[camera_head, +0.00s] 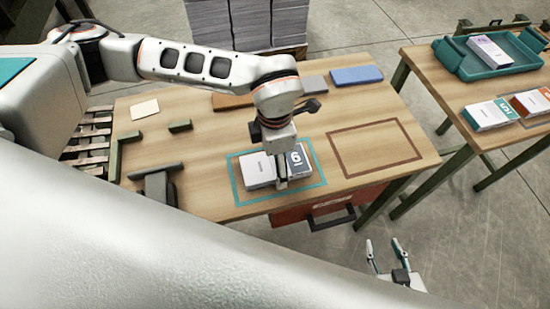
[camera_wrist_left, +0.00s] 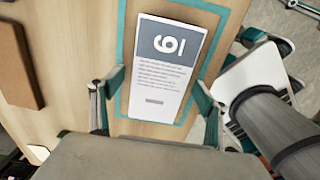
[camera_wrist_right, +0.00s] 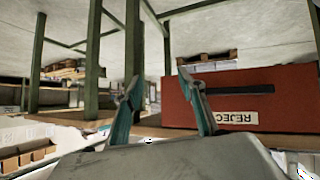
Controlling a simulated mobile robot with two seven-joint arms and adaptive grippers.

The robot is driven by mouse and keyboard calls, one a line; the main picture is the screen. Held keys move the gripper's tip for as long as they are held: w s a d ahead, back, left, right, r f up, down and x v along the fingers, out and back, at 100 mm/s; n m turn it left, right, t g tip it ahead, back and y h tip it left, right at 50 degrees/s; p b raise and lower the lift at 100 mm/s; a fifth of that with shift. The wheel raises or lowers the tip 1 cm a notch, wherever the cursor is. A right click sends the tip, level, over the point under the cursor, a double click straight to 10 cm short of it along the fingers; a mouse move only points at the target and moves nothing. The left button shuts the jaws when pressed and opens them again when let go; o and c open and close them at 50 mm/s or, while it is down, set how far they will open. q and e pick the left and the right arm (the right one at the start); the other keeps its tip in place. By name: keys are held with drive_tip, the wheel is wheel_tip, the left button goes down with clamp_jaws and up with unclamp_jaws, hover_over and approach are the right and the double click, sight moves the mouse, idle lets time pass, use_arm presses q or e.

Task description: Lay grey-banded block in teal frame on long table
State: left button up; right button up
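The grey-banded block (camera_head: 258,170) is a flat white block with a grey band and large numerals. It lies flat inside the teal frame (camera_head: 236,203) marked on the long table (camera_head: 200,200). The left wrist view shows the block (camera_wrist_left: 165,75) face up, with teal frame lines around it. My left gripper (camera_head: 281,184) is over the block and hides part of its middle. Its fingers (camera_wrist_left: 158,95) are spread on either side of the block, with narrow gaps showing. My right gripper (camera_head: 385,250) is open and empty, in front of the table; its fingers (camera_wrist_right: 160,82) are apart.
An empty brown frame (camera_head: 338,172) lies right of the teal one. A red bin (camera_head: 305,207), labelled REJECT in the right wrist view (camera_wrist_right: 240,100), hangs below the table's front. A side table (camera_head: 440,75) holds a teal tray (camera_head: 468,68) and blocks. Green brackets (camera_head: 155,185) stand at left.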

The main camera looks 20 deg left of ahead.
use_arm(q)
drive_tip(key=shift+r, duration=0.1)
wheel_tip(320, 180, up, 12)
drive_tip(key=p, duration=0.1)
idle(0.6)
drive_tip(key=shift+s, duration=0.1)
idle(0.4)
